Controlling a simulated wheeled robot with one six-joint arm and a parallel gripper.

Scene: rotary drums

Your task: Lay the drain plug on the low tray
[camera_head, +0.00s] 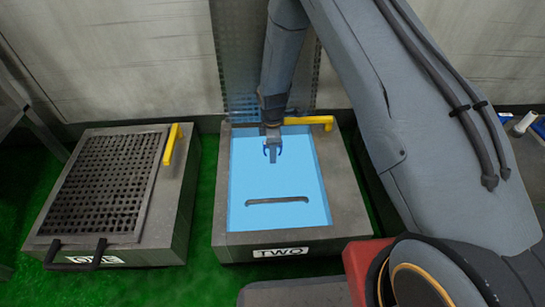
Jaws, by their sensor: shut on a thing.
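My gripper (272,152) points down over the pale blue, water-like area (290,180) of the box marked TWO (225,242), towards its far end. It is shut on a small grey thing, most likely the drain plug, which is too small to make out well. I cannot tell whether it touches the blue surface. A dark bar or slot (277,200) shows in the blue area, nearer the front and apart from my gripper. I cannot make out the low tray for certain; a flat grey surface (290,293) shows at the bottom edge.
A second box with a dark grating (100,187) stands to the left, with a yellow lever (170,145) and black handles (75,256). Another yellow lever (312,121) is at box TWO's far edge. Green floor lies between the boxes. My arm hides much of the right side.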

